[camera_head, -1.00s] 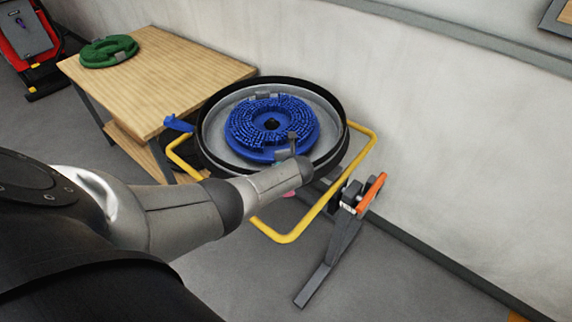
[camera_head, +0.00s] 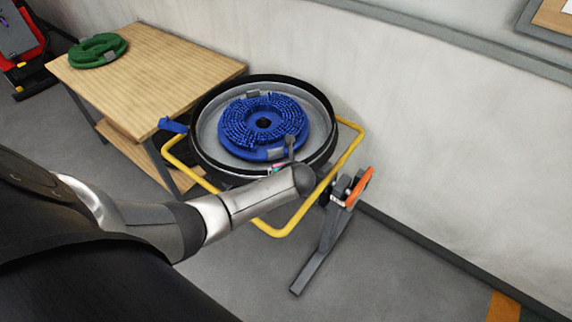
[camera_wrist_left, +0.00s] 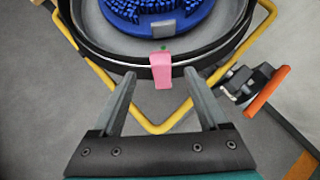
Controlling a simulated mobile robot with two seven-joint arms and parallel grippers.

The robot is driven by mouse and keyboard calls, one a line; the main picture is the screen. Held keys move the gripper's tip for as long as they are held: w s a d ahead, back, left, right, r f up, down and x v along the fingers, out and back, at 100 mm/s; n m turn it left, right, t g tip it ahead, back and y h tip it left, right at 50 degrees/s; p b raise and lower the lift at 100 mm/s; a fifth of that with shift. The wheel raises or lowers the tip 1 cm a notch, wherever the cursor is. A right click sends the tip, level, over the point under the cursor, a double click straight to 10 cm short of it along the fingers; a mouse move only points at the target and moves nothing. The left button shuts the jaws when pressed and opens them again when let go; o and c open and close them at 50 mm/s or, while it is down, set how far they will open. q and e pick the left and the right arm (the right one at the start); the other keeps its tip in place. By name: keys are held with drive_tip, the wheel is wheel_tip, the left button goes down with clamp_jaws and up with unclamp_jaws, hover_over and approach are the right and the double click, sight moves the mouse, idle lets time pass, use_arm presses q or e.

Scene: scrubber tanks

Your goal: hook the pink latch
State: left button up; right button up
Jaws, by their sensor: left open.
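The pink latch (camera_wrist_left: 162,71) is at the front rim of the round black-rimmed tank (camera_wrist_left: 100,50) in the left wrist view. It lies over the rim and points toward me. In the head view only a small bit of the latch (camera_head: 278,168) shows above my left forearm. My left gripper (camera_wrist_left: 160,78) is open, with one finger on each side of the latch in the picture. No contact with the latch can be made out. In the head view my own arm hides most of the gripper. My right gripper is not in view.
A blue brush disc (camera_head: 264,122) lies inside the tank. A yellow tube frame (camera_head: 283,232) surrounds it, with a blue lever (camera_head: 173,126) at left and an orange-handled lever (camera_head: 364,187) at right. A wooden table (camera_head: 140,72) with a green disc (camera_head: 98,50) stands left; a wall is behind.

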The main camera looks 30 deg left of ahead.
use_arm(q)
drive_tip(key=shift+p+v, duration=0.5)
drive_tip(key=shift+v, duration=1.85)
drive_tip(key=shift+a, duration=0.1)
drive_tip(key=s+d+f+n+g+h+b, duration=0.1)
drive_tip(key=s+f+n+b, duration=0.3)
drive_tip(key=f, duration=0.6)
drive_tip(key=s+d+f+n+g+h+b, duration=0.1)
drive_tip(key=s+f+n+b, duration=0.25)
drive_tip(key=s+f, duration=0.45)
drive_tip(key=s+d+f+n+g+h+b, duration=0.1)
drive_tip(key=s+f+n+h+b, duration=0.3)
drive_tip(key=f, duration=0.7)
drive_tip(key=s+d+f+n+g+b, duration=0.1)
drive_tip(key=s+d+f+n+b, duration=0.1)
drive_tip(key=s+f+n+b, duration=0.4)
drive_tip(key=s+d+f+n+g+b, duration=0.1)
drive_tip(key=s+d+f+n+b, duration=0.2)
drive_tip(key=s+f, duration=1.2)
drive_tip(key=s+n+b, duration=0.3)
drive_tip(key=s+n, duration=0.1)
drive_tip(key=shift+d+f, duration=0.3)
drive_tip(key=shift+f, duration=0.1)
drive_tip(key=shift+s, duration=0.1)
drive_tip(key=shift+c, duration=0.2)
